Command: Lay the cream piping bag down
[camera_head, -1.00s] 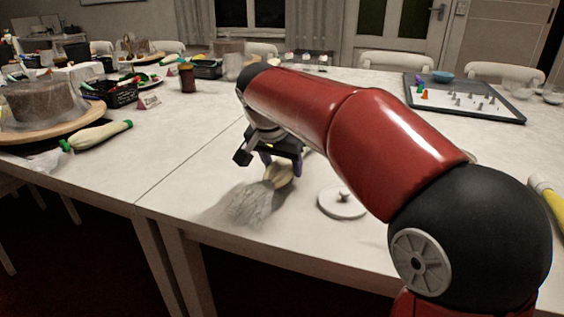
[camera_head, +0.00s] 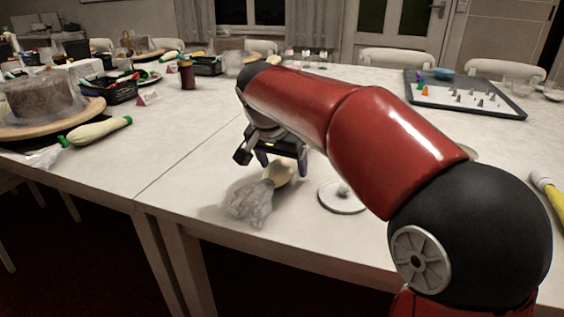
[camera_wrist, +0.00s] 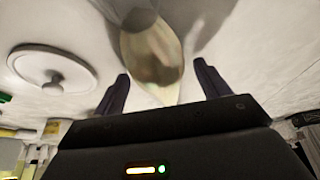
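The cream piping bag (camera_head: 252,202) is at the near middle of the white table, below my gripper (camera_head: 282,164). Its crumpled clear end points to the front left and its cream-filled part reaches up under the gripper. In the wrist view, the cream part of the bag (camera_wrist: 152,55) shows between and beyond the two fingers of my gripper (camera_wrist: 160,84). The fingers stand apart, with a gap on each side of the bag. The bag appears to rest on the table. Its narrow end is partly hidden by the gripper.
A round white disc with a knob (camera_head: 342,198) stands just right of the bag. Another piping bag (camera_head: 98,131) lies at left beside a cake on a wooden turntable (camera_head: 60,125). A grey tray (camera_head: 465,97) is at back right. The table left of my gripper is clear.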

